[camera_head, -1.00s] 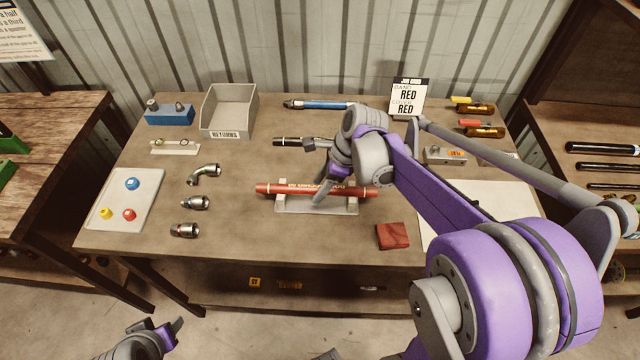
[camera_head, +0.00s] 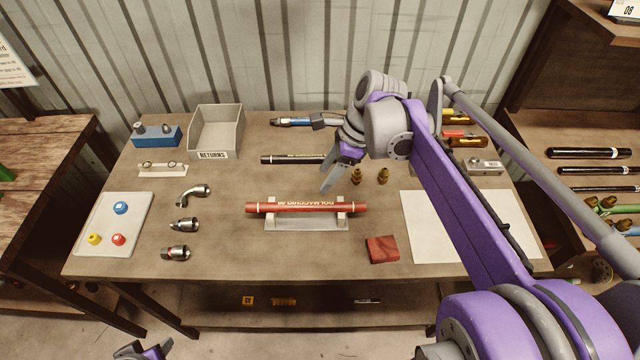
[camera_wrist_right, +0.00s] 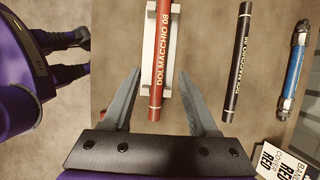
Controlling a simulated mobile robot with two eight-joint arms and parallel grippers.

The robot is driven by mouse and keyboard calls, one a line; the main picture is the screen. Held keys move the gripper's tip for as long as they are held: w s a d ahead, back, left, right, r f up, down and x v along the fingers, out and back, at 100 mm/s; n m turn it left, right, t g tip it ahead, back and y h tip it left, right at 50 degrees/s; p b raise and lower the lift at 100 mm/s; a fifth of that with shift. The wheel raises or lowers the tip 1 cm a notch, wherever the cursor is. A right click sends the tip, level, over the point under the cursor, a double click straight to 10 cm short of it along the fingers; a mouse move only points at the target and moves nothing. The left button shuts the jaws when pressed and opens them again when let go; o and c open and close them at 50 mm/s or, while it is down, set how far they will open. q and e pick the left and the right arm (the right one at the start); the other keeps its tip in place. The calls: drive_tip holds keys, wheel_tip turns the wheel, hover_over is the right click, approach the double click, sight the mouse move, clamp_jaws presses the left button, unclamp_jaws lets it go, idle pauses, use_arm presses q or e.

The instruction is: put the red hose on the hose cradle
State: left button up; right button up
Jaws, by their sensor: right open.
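The red hose (camera_head: 306,207) lies level across the hose cradle (camera_head: 306,226), a pale stand with two uprights, and overhangs it at both ends. My right gripper (camera_head: 335,181) is open and empty, apart from the hose, just above and behind its right half. In the right wrist view the hose (camera_wrist_right: 162,70) lies beyond and between the spread fingers (camera_wrist_right: 160,74), with the cradle (camera_wrist_right: 149,45) under it. My left gripper (camera_head: 146,351) shows only partly at the bottom edge, away from the table; its jaws are not clear.
A black hose (camera_head: 290,159) and a blue hose (camera_head: 292,122) lie behind the cradle. Brass fittings (camera_head: 383,176) stand to the right. A red block (camera_head: 382,249) and a white sheet (camera_head: 440,225) are front right. A grey returns bin (camera_head: 217,132) stands back left.

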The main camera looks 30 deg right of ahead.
drive_tip(key=s+a+f+n+t+h, duration=0.1)
drive_tip(key=s+a+f+n, duration=0.2)
drive_tip(key=n, duration=0.4)
drive_tip(key=s+a+f+n+t+h, duration=0.1)
drive_tip(key=s+a+f+n, duration=0.2)
drive_tip(key=n, duration=0.5)
drive_tip(key=s+a+f+n+t+h, duration=0.1)
drive_tip(key=s+a+f+n, duration=0.2)
drive_tip(key=s+n, duration=0.3)
drive_tip(key=shift+a+f+n+h, duration=0.4)
drive_tip(key=shift+a+n, duration=0.3)
drive_tip(key=shift+n, duration=0.5)
drive_tip(key=shift+f+n, duration=0.2)
drive_tip(key=shift+n, duration=0.2)
drive_tip(key=shift+a, duration=0.1)
